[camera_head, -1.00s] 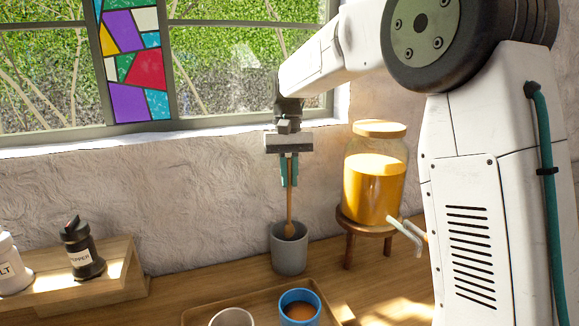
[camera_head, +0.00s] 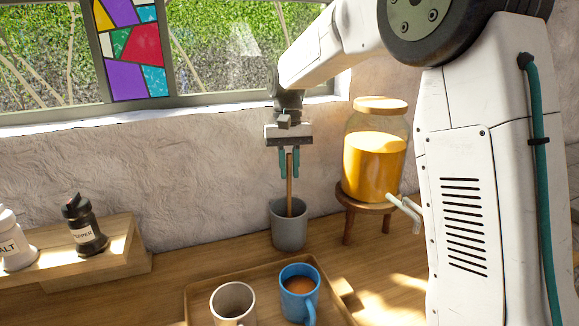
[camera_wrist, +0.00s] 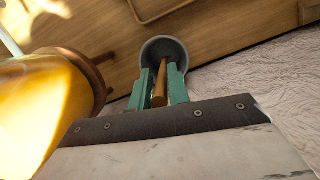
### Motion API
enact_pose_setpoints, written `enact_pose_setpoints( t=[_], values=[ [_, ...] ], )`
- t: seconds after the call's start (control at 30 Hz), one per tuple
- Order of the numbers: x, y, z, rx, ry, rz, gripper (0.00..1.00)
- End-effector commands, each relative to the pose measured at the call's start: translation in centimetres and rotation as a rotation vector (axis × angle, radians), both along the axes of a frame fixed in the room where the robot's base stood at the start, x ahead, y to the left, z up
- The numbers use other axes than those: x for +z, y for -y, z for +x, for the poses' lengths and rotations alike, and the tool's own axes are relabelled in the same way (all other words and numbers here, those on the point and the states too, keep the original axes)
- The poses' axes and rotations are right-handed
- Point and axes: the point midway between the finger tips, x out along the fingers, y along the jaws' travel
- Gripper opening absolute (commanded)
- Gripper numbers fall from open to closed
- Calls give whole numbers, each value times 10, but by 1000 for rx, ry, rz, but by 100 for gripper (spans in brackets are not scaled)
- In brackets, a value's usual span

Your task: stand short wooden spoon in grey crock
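The grey crock (camera_head: 289,229) stands upright on the counter near the wall. The short wooden spoon (camera_head: 289,188) stands nearly upright in it, handle up, its bowl hidden inside. The spoon also shows in the wrist view (camera_wrist: 160,82), reaching into the crock (camera_wrist: 164,45). My gripper (camera_head: 289,175) is above the crock with its teal fingers on either side of the handle's top. The fingers (camera_wrist: 159,92) are spread apart, with narrow gaps beside the handle.
A glass jar of yellow liquid (camera_head: 374,165) stands on a wooden stool (camera_head: 359,205) right of the crock. A tray (camera_head: 250,276) in front holds a blue mug (camera_head: 299,291) and a pale mug (camera_head: 232,303). Pepper (camera_head: 84,224) and salt (camera_head: 13,239) stand on a riser at left.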

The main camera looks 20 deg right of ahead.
Motion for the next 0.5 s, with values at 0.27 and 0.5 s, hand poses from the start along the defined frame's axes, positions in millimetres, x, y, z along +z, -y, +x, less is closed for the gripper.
enact_pose_setpoints(
  t=[0.27,0.5],
  values=[
    [0,0,0,0,0,0,37],
    [14,0,1,0,3,0,37]
  ],
)
